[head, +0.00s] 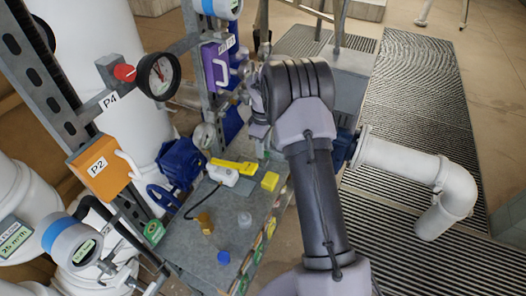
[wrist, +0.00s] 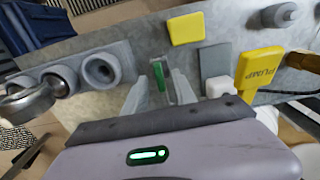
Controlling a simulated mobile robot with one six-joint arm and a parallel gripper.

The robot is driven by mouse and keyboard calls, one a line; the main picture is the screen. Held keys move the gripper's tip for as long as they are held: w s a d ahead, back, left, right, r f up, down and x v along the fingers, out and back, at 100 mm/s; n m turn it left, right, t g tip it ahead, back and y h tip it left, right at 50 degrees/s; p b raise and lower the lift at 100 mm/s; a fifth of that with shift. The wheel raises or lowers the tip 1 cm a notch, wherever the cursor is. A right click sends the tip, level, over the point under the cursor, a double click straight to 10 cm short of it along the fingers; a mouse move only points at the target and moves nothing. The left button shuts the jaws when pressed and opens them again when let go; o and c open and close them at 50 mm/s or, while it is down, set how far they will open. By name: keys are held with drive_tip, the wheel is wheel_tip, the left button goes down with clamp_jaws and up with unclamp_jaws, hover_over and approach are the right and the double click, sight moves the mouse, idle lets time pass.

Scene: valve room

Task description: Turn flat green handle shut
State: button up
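The flat green handle (wrist: 158,77) shows in the wrist view as a narrow green strip, seen nearly edge-on, just beyond and between my fingertips. My gripper (wrist: 161,90) has its two pale fingers apart, one on each side of the green strip, with a visible gap between them. I cannot tell whether either finger touches it. In the head view my wrist and arm cover this spot, so the handle and fingertips are not clear there.
Round grey pipe fittings (wrist: 100,70) stand to the left. In the head view, the grey bench (head: 205,255) holds small items, and a white elbow pipe (head: 415,165) is to the right.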

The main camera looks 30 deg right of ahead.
drive_tip(key=shift+f, duration=0.4)
clamp_jaws()
